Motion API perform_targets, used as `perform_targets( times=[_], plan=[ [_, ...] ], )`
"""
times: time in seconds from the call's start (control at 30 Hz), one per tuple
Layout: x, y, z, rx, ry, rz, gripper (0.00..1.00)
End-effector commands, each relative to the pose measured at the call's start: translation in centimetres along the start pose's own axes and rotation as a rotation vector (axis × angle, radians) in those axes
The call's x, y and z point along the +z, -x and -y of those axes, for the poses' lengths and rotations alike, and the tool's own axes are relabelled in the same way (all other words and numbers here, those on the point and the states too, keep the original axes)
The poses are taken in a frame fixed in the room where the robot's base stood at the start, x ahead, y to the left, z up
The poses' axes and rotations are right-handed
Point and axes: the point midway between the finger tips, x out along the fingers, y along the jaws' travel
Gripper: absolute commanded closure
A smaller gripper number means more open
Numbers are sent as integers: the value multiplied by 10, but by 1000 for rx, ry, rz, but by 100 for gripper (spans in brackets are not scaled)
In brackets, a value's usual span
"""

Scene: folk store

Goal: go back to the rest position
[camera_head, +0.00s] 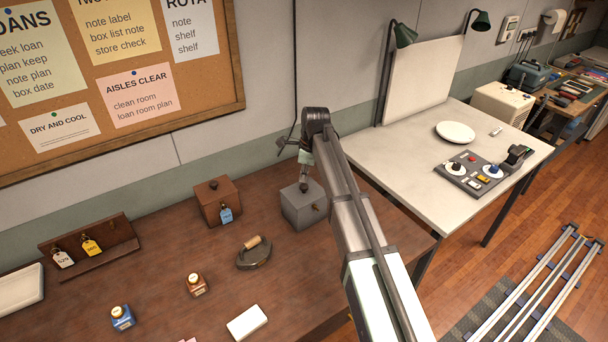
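My arm reaches from the bottom of the view to the back of the brown table (180,265). My gripper (305,184) points down at the top of a grey box (303,208) near the wall. The gripper is small in the picture and partly hidden by the arm. Whether its fingers are open or shut, or touch the box's knob, I cannot tell.
A brown box (217,203) with a blue tag, an iron-like tool (254,252), two small bottles (196,285) (122,318) and a white block (247,322) stand on the table. A tag rack (90,247) is at left. A white table (440,200) stands to the right.

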Motion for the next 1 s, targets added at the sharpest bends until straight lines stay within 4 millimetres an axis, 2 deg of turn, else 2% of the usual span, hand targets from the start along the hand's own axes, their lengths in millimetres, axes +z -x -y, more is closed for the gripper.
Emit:
perform_targets(
  times=[0.73, 1.0],
  plan=[
    [-3, -21, 0, 0, 0, 0, 100],
    [-3, -20, 0, 0, 0, 0, 100]
  ],
)
